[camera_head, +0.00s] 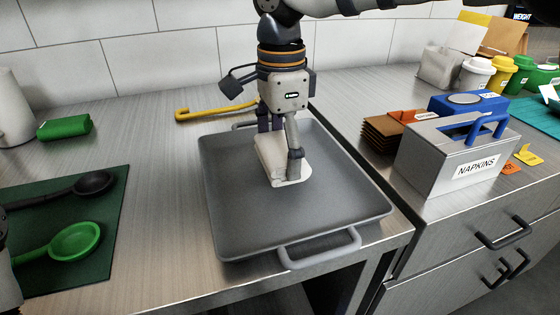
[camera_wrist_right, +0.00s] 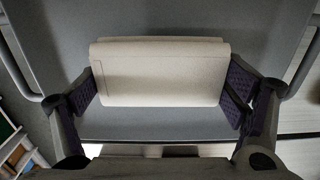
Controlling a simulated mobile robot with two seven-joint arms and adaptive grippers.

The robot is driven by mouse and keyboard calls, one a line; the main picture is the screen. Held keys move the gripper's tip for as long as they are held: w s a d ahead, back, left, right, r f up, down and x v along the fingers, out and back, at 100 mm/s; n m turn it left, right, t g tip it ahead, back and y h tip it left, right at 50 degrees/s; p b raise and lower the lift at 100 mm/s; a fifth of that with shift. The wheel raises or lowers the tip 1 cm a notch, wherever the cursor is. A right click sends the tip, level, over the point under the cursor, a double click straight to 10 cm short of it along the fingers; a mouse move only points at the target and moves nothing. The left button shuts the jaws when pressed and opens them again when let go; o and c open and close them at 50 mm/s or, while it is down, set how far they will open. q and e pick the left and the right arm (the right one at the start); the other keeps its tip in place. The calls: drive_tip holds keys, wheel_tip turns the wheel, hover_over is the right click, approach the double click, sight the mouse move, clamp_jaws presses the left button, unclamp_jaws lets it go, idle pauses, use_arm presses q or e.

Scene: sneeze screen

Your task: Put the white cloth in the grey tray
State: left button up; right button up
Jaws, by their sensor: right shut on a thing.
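The white cloth (camera_head: 272,159) is a folded, off-white bundle. It is over the inside of the grey tray (camera_head: 235,220), near the tray's far half, and looks low, at or just above its floor. My right gripper (camera_head: 279,148) comes down from above and is shut on the cloth. In the right wrist view the cloth (camera_wrist_right: 160,75) lies between the two dark finger pads, with the tray's grey floor (camera_wrist_right: 160,20) behind it. I cannot tell whether the cloth touches the floor. A dark part at the left edge of the head view may be my left arm; its fingers do not show.
A yellow hooked tool (camera_head: 205,112) lies behind the tray. A green mat (camera_head: 100,235) with a green ladle (camera_head: 72,242) and a black spoon (camera_head: 92,184) is at left. A napkins box (camera_head: 440,155) stands right. A green block (camera_head: 64,127) sits at back left.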

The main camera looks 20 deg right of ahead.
sight(281, 148)
drive_tip(key=shift+f, duration=1.4)
drive_tip(key=shift+f, duration=0.15)
drive_tip(key=o, duration=0.8)
wheel_tip(281, 148, up, 12)
drive_tip(key=shift+r, duration=0.15)
